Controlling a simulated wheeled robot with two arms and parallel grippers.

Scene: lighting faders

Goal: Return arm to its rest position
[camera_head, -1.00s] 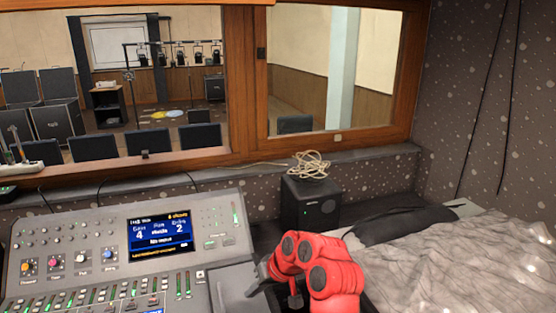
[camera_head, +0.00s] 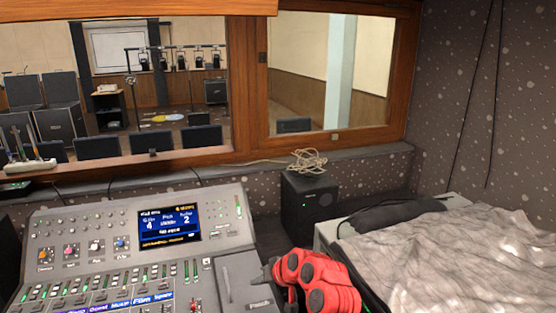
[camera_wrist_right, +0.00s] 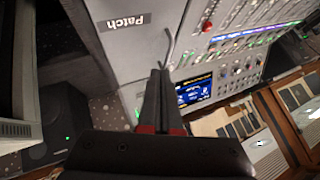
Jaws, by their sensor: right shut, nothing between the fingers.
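My right arm, red with dark joints, shows at the bottom middle of the head view, just right of the lighting console (camera_head: 228,262). Its fingertips do not show clearly there. In the right wrist view my right gripper (camera_wrist_right: 160,75) is shut and empty, its dark fingers together. It points toward the grey console panel marked "Patch" (camera_wrist_right: 120,50). I cannot tell whether the tips touch the panel. The console's blue screen (camera_head: 168,225) is lit, and its faders and knobs lie to the left. My left gripper is not in view.
A black speaker (camera_head: 308,203) with a coiled cable (camera_head: 307,161) on top stands behind my arm. A bed-like surface with a crumpled grey cover (camera_head: 460,255) fills the right. A wooden-framed window (camera_head: 330,140) closes off the back.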

